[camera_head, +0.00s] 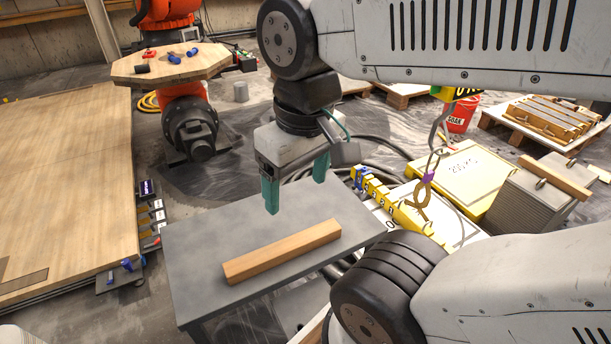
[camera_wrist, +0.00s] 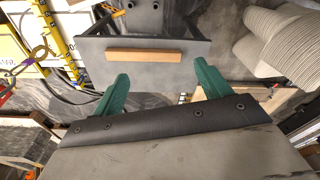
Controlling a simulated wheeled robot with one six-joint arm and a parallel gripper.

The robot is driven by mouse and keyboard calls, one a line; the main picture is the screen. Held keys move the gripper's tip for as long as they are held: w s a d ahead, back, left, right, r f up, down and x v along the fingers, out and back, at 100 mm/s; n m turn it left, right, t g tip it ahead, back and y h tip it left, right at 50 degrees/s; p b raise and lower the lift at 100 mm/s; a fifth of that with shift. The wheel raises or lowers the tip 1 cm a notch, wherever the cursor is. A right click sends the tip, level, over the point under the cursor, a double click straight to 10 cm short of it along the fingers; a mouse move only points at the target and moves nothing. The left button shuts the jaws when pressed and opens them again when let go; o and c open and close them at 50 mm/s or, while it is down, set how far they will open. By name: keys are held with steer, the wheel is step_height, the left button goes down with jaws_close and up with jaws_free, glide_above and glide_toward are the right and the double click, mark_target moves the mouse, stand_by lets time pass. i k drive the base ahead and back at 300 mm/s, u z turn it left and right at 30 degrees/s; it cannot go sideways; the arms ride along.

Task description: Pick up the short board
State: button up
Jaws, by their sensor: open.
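The short board (camera_head: 283,251) is a light wooden bar lying flat on a grey table (camera_head: 200,270). In the wrist view the board (camera_wrist: 144,55) lies crosswise on the table, beyond the fingertips. My gripper (camera_head: 296,192) has two green fingers pointing down, spread apart and empty. It hangs above the far side of the table, behind and above the board, not touching it. In the wrist view the gripper (camera_wrist: 160,82) shows both green fingers wide apart with nothing between them.
A large wooden platform (camera_head: 70,180) stands to the left, and an octagonal wooden table (camera_head: 170,65) stands behind. A yellow block row (camera_head: 390,205) and a grey stack (camera_head: 530,200) with another wooden bar (camera_head: 555,177) are to the right. The table around the board is bare.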

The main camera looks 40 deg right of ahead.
mark_target(579, 192)
steer(key=u, duration=0.2)
steer(key=k, duration=0.7)
steer(key=u, duration=0.45)
steer(key=k, duration=1.95)
steer(key=z, duration=2.7)
steer(key=i, duration=1)
steer(key=u, duration=0.4)
steer(key=k, duration=0.45)
steer(key=u, duration=0.4)
